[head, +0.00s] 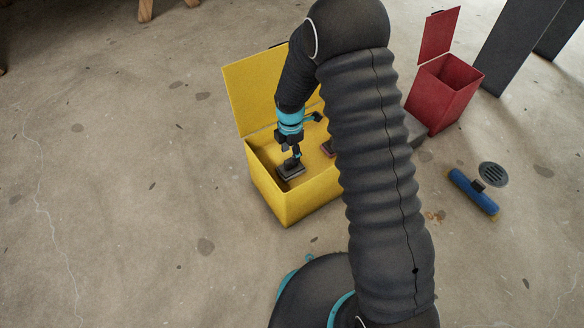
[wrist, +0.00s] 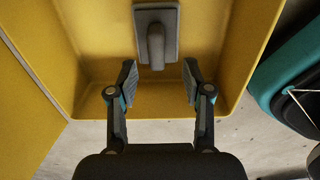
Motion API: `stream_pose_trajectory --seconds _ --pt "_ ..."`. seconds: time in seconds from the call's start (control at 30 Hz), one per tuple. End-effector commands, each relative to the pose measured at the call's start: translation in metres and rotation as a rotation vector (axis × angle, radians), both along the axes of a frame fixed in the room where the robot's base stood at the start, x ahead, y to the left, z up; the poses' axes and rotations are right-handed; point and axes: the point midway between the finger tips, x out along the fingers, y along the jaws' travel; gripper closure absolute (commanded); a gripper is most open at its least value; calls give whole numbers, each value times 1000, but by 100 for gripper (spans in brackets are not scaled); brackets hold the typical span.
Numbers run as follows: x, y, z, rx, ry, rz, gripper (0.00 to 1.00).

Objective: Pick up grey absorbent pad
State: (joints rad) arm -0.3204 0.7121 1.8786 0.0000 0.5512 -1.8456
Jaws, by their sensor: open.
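The grey absorbent pad (head: 290,172) lies inside the open yellow bin (head: 287,208), towards its near left part. In the wrist view the pad (wrist: 172,18) is a flat grey rectangle with a raised, rounded grip on top, against the yellow inside of the bin (wrist: 92,40). My gripper (head: 293,157) reaches down into the bin, close over the pad. In the wrist view my gripper (wrist: 159,78) is open, its two fingers spread wide with nothing between the tips. The grip's end points towards the gap, and no contact shows.
The yellow bin's lid (head: 262,90) stands open at the back. A small pinkish-brown item (head: 327,148) in the bin is partly hidden by my arm. A red bin (head: 445,95), a blue roller-like tool (head: 472,192) and a floor drain (head: 493,174) are at right. The left floor is clear.

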Motion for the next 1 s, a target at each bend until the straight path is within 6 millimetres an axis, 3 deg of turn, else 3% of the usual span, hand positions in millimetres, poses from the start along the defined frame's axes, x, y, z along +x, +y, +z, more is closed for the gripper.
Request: stream_pose_trajectory --seconds 0.27,0.6,0.87,1.0 --pt "1 1 -15 0 0 0 50" --pt "4 3 -58 0 2 0 50" --pt "4 3 -60 1 -1 -1 50" --pt "4 3 -60 0 0 -1 85"
